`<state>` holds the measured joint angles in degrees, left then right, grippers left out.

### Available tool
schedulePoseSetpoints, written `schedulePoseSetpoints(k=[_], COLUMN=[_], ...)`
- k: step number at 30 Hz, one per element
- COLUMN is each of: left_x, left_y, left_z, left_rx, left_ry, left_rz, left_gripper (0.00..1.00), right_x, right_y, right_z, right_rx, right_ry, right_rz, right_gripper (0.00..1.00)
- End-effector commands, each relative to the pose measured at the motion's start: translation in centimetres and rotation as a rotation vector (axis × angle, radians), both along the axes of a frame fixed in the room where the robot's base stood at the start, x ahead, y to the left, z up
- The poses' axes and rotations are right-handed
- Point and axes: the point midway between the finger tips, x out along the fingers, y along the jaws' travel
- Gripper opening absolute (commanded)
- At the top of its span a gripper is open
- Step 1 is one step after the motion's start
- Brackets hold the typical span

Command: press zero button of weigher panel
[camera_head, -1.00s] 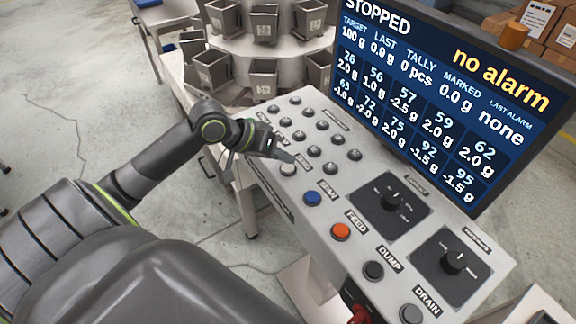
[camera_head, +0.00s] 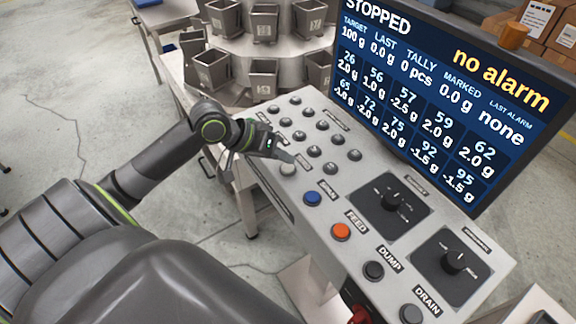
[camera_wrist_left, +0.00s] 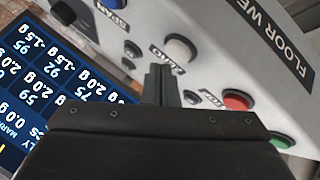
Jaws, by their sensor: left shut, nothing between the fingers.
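The weigher panel (camera_head: 330,262) is a sloping grey console with labelled buttons. The white zero button (camera_head: 288,169) stands on its left part, next to the blue SPAN button (camera_head: 312,198). My left gripper (camera_head: 290,158) is shut and empty, its tips just above and behind the white button. In the left wrist view the zero button (camera_wrist_left: 180,48) shows with a partly covered label beside it. The shut fingers (camera_wrist_left: 158,72) end close to it, on its left. I cannot tell whether they touch the panel. My right gripper is not in view.
An orange FEED button (camera_head: 341,231), grey DUMP and DRAIN buttons and two rotary knobs line the panel. Several small grey buttons lie behind my gripper. A screen (camera_head: 455,95) reading STOPPED rises behind. The wrist view shows a red button (camera_wrist_left: 237,100) and a green button (camera_wrist_left: 282,140).

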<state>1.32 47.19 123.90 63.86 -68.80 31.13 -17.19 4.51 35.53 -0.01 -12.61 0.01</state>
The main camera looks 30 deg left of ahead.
Motion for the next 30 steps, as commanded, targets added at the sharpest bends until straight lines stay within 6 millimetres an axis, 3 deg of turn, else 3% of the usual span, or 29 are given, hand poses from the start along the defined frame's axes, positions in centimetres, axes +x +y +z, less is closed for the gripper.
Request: schedulePoseSetpoints(k=[30], left_x=[0.0], left_y=[0.0], left_z=[-1.2], left_rx=[-0.001], left_ry=[0.0], left_rz=[0.001], left_gripper=[0.0], right_x=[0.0], right_y=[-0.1], right_z=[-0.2], right_rx=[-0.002], right_ry=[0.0], right_rz=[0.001], right_gripper=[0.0])
